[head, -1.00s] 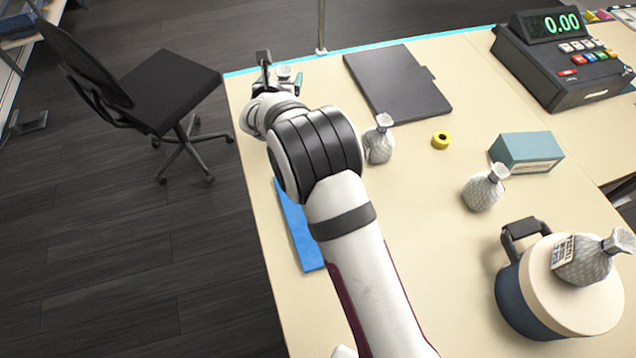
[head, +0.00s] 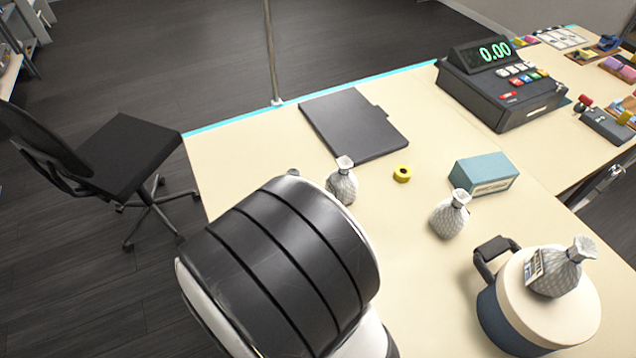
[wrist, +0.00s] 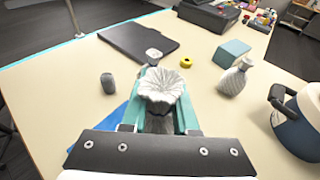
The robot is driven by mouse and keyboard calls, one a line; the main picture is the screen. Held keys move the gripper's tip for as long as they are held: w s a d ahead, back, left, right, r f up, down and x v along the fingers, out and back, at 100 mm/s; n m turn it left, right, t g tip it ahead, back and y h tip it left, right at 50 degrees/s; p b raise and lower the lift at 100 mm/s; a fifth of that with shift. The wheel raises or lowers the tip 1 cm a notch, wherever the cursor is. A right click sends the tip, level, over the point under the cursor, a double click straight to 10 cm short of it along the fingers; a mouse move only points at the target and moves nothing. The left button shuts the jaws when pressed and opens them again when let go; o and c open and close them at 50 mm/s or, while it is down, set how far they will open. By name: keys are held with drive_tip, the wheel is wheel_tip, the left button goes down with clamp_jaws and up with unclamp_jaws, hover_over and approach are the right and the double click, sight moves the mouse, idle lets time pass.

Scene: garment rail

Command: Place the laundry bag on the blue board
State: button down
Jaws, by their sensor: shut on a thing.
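My gripper (wrist: 160,110) has teal fingers shut on a whitish laundry bag (wrist: 161,86), with its ruffled top toward the wrist camera. The bag's lower body is hidden, so I cannot tell its height above the table. The blue board (wrist: 113,119) lies on the table, partly showing at the left of the fingers in the wrist view; the rest is covered by the gripper and bag. In the head view my arm hides the gripper, held bag and board.
Two similar bags (head: 342,184) (head: 450,217) stand on the table; another (head: 558,273) sits on a round box (head: 520,325). A dark folder (head: 353,122), yellow ring (head: 402,174), teal box (head: 484,174) and cash register (head: 500,90) are beyond. A grey cylinder (wrist: 108,84) stands near the board.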

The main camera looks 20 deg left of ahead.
drive_tip(key=a+f, duration=0.1)
drive_tip(key=s+a+f, duration=0.1)
drive_tip(key=a, duration=0.1)
drive_tip(key=shift+f, duration=0.25)
drive_tip(key=shift+y, duration=0.3)
wheel_tip(320, 180, down, 6)
drive_tip(key=shift+r, duration=0.1)
drive_tip(key=c, duration=0.7)
unclamp_jaws()
drive_tip(key=shift+f, duration=0.2)
